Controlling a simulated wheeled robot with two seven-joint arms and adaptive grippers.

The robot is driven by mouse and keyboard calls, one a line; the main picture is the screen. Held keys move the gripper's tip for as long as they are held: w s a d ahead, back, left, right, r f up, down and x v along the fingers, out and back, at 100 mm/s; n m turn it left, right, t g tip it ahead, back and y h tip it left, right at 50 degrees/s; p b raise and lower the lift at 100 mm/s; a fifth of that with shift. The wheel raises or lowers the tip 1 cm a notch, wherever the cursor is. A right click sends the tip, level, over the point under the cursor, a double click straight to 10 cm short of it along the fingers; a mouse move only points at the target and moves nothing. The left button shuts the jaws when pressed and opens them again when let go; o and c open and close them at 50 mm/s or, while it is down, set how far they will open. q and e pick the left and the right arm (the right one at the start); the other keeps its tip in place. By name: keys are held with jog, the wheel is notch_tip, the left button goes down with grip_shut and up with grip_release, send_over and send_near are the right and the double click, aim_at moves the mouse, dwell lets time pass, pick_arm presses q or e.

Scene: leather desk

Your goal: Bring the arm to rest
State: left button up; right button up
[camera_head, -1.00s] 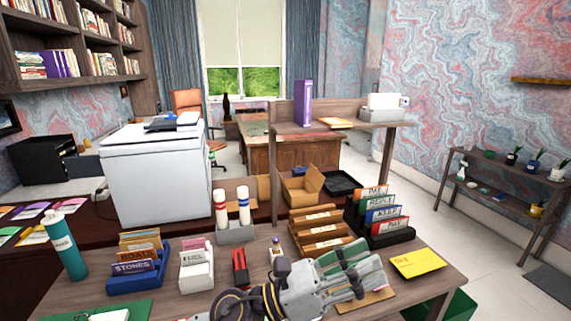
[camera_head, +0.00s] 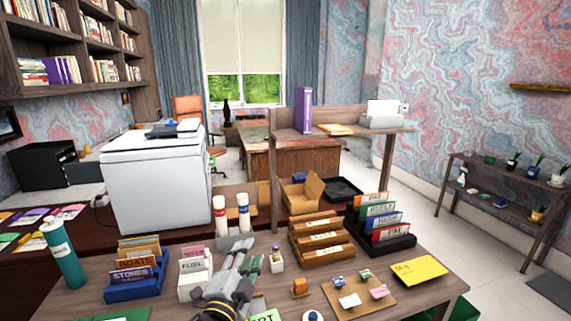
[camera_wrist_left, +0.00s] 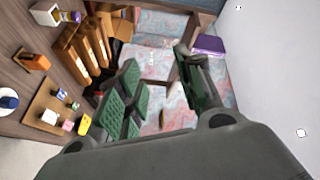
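My left gripper (camera_head: 240,256) is above the front of the wooden desk (camera_head: 440,288) in the head view, between the white card holder (camera_head: 194,285) and the small bottle (camera_head: 277,260). Its arm comes in from the bottom edge. In the left wrist view its green-padded fingers (camera_wrist_left: 160,88) stand apart with nothing between them, so it is open and empty. The wrist view looks sideways across the desk toward the patterned wall. My right gripper is in neither view.
A small board with several little blocks (camera_head: 340,306) lies right of the gripper, near an orange object (camera_head: 300,287). Wooden file trays (camera_head: 322,238), a black card rack (camera_head: 390,246), a blue card holder (camera_head: 135,290) and a teal bottle (camera_head: 64,255) stand around. A yellow envelope (camera_head: 419,270) lies at right.

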pick_arm(q)
jog(key=s+a+f+n+g+y, duration=0.2)
jog(key=s+a+f+n+g, duration=0.25)
jog(key=f, duration=0.45)
jog(key=s+a+f+n+g+y, duration=0.25)
jog(key=a+f+n, duration=0.2)
jog(key=f, duration=0.35)
jog(key=s+a+f+n+g+h, duration=0.1)
jog(key=s+a+f+n+g, duration=0.3)
jog(key=s+f+g, duration=0.55)
jog(key=s+f+t, duration=0.1)
jog(key=s+f, duration=0.3)
jog(key=f, duration=1.3)
jog(key=s+f, duration=0.3)
jog(key=f, duration=1.3)
jog(key=s+a+f, duration=0.2)
jog(key=s+f, duration=0.8)
jog(key=s, duration=0.1)
jog(key=s+a+f+g, duration=0.1)
jog(key=s+a+f, duration=0.1)
jog(key=s+f, duration=0.9)
jog(key=shift+s+a, duration=0.15)
jog(key=shift+s, duration=0.25)
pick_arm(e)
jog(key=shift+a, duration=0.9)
